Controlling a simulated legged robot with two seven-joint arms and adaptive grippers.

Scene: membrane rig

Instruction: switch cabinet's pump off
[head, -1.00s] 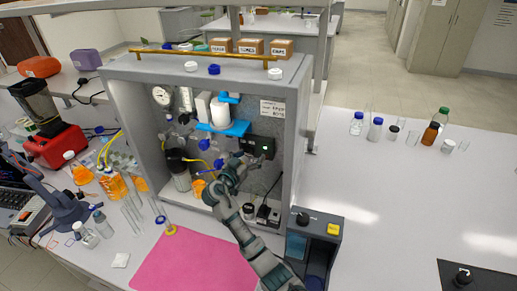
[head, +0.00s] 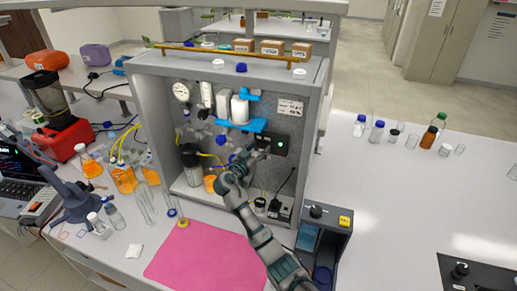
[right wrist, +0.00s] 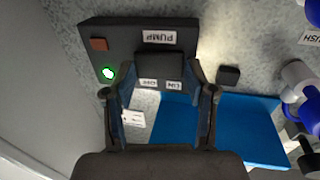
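The open grey cabinet (head: 318,110) stands mid-table in the head view. Its black pump box (head: 279,143), with a lit green lamp, is on the back panel. My right gripper (head: 256,153) is in front of the box and partly covers it. In the right wrist view the box (right wrist: 112,42) appears upside down with its PUMP label, a glowing green lamp (right wrist: 108,72) and a black rocker switch (right wrist: 158,62) above ON and OFF labels. My right gripper (right wrist: 160,70) is open, its fingers on both sides of the rocker; contact cannot be told.
A blue bracket (head: 238,126) is beside the pump box. Glass bottles (head: 190,165) and an orange container (head: 210,184) stand in the cabinet's left part. A pink mat (head: 205,258) lies in front. A black plug with a cable (head: 280,209) is low on the right.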

